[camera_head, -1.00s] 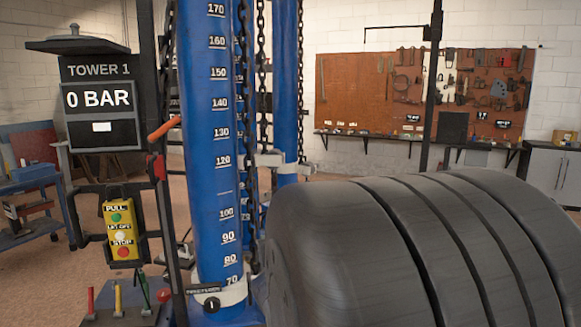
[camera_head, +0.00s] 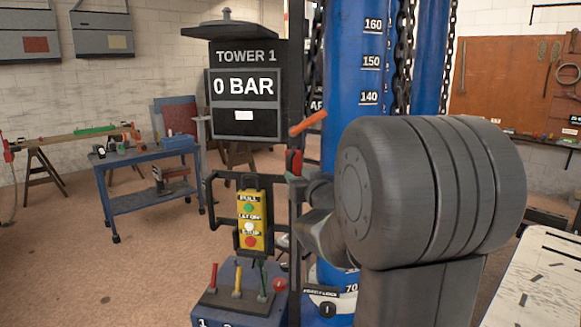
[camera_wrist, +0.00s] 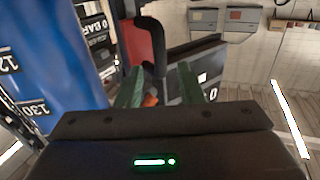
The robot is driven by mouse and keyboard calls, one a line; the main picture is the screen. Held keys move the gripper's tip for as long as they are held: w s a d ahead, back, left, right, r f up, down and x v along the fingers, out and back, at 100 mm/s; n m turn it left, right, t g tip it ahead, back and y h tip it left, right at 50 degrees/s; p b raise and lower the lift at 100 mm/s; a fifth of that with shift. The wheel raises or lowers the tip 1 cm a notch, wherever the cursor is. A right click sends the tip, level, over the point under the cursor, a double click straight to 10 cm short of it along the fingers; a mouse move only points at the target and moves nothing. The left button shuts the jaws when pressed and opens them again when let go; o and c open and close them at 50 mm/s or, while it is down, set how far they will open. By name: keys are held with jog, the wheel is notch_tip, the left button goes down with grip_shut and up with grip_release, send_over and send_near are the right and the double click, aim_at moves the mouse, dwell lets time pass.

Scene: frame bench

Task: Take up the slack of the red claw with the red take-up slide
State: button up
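A red slide-like part (camera_head: 294,162) sits on the dark post right of the TOWER 1 board, below an orange lever (camera_head: 308,123). In the wrist view a red block with a black handle (camera_wrist: 145,45) is ahead of my gripper (camera_wrist: 160,68). Its two green fingers are apart, and the black handle's lower end shows between them; I cannot tell whether they touch it. An orange piece (camera_wrist: 150,100) shows low between the fingers. In the head view my gripper (camera_head: 297,188) is just below the red part, partly hidden by my arm. I cannot identify the red claw.
The TOWER 1 display (camera_head: 244,87) reads 0 BAR. A yellow button box (camera_head: 251,220) and a lever stand (camera_head: 235,300) are below it. The blue column (camera_head: 345,60) with chains is close by on the right. A blue cart (camera_head: 150,185) stands left over open floor.

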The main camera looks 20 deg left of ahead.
aim_at(291, 169)
jog(key=p+x, duration=0.1)
jog(key=x, duration=0.5)
jog(key=shift+w+a, duration=0.2)
jog(key=shift+a, duration=0.05)
jog(key=shift+c, duration=0.2)
grip_shut()
